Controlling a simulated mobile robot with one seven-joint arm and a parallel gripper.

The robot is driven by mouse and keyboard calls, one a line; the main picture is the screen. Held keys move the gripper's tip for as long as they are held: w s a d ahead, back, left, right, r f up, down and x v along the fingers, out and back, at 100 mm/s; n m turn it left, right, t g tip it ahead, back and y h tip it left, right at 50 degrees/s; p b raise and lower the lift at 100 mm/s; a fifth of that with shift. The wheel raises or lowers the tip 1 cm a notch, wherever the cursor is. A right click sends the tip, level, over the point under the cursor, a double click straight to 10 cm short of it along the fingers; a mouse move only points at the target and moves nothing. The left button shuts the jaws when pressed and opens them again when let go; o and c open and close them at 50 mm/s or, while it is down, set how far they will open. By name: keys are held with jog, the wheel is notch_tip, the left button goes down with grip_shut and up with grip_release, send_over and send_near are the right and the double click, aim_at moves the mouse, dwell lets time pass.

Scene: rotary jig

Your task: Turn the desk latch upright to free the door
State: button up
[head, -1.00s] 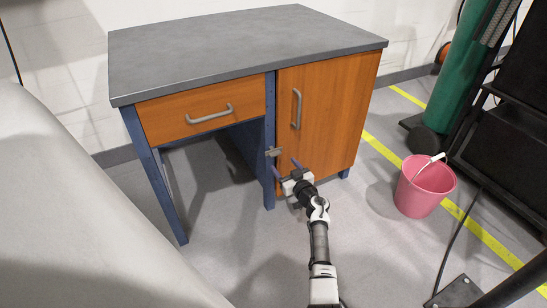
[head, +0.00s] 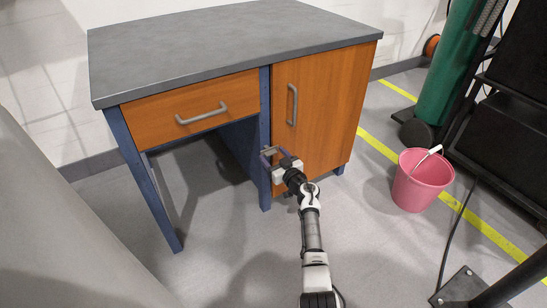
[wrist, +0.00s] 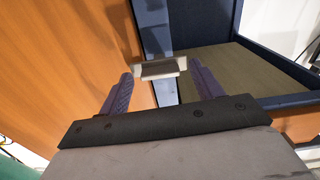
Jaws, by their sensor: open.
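The desk latch (wrist: 158,69) is a small pale bar with a dark middle face. In the wrist view it lies crosswise over the seam between the orange door (wrist: 75,60) and the blue desk frame. In the head view the latch (head: 269,151) is small and partly covered by my gripper (head: 276,156). The door (head: 320,105) stands closed, with a grey vertical handle (head: 292,104). My gripper is open, and its two purple fingers (wrist: 162,80) stand on either side of the latch. I cannot tell whether either finger touches it.
The desk (head: 220,42) has a grey top, a drawer (head: 190,112) and an open leg space left of the door. A pink bucket (head: 420,185) stands on the floor to the right. A green cylinder (head: 455,70) and black equipment stand farther right.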

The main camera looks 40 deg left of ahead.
jog(key=shift+c, duration=0.3)
jog(key=c, duration=0.9)
jog(key=shift+n, duration=0.5)
jog(key=n+p, duration=0.1)
jog(key=n, duration=0.1)
jog(key=shift+d+n, duration=0.1)
jog(key=shift+n, duration=0.3)
jog(key=n, duration=0.4)
jog(key=shift+n, duration=0.3)
jog(key=shift+n+b, duration=0.7)
jog(key=shift+n, duration=3.7)
